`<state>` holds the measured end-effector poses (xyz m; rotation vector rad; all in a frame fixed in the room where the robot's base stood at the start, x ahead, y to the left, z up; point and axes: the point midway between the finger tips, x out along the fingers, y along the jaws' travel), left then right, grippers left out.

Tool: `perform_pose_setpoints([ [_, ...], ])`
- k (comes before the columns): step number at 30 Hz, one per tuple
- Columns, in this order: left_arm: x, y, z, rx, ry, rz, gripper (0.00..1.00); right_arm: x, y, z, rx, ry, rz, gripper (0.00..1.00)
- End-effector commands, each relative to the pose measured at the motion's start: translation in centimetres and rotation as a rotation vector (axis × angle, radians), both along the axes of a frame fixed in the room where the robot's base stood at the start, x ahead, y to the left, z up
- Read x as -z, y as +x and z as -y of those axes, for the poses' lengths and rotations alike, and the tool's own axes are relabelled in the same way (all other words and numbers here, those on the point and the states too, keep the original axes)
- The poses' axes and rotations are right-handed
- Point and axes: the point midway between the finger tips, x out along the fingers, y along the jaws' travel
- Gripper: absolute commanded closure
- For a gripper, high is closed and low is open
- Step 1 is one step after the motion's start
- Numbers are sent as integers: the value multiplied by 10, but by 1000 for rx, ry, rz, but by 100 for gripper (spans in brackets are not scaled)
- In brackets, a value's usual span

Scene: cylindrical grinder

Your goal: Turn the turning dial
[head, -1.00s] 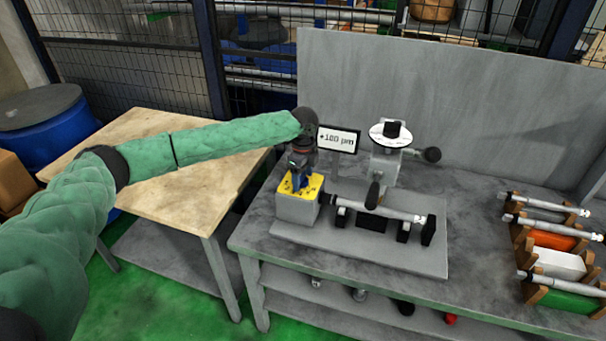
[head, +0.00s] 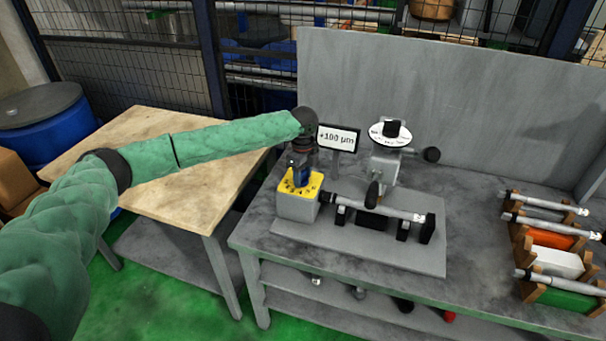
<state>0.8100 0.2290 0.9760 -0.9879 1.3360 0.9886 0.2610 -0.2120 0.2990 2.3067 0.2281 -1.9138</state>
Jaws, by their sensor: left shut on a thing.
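A grey box with a yellow, marked top (head: 297,208) stands at the left of the grinder's base plate; I take it to carry the turning dial. My left gripper (head: 299,183) points down onto the yellow top and is shut on the dial there. The gripper covers the dial, so its pointer and setting cannot be read. A sign beside it (head: 339,138) reads +100 µm. My right gripper is not in view.
The grinder has a white disc with a black knob (head: 391,131) and a light shaft (head: 375,207) lying across black supports. Racks with several shafts (head: 548,258) stand at the right. A wooden table (head: 150,150) is at the left.

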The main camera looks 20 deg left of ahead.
Motion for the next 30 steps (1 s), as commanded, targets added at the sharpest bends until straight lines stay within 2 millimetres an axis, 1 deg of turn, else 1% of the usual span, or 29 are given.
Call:
perform_pose_setpoints([
  [2, -1, 1, 0, 0, 0, 1, 77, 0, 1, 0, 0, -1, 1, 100],
  [3, -1, 1, 0, -1, 0, 1, 53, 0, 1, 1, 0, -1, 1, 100],
  [6, -1, 1, 0, -1, 0, 1, 35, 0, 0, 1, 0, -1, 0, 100],
  [15, -1, 0, 0, -1, 0, 1, 35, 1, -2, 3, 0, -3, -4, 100],
  [19, -8, 1, 0, -1, 0, 2, 35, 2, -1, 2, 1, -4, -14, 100],
  [21, -16, 1, 0, -1, -1, 4, 35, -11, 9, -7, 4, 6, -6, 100],
  [22, -19, 1, 0, 0, -1, 4, 35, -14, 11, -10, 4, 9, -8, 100],
  [30, -58, 1, 0, -1, 0, 3, 35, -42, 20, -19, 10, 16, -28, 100],
])
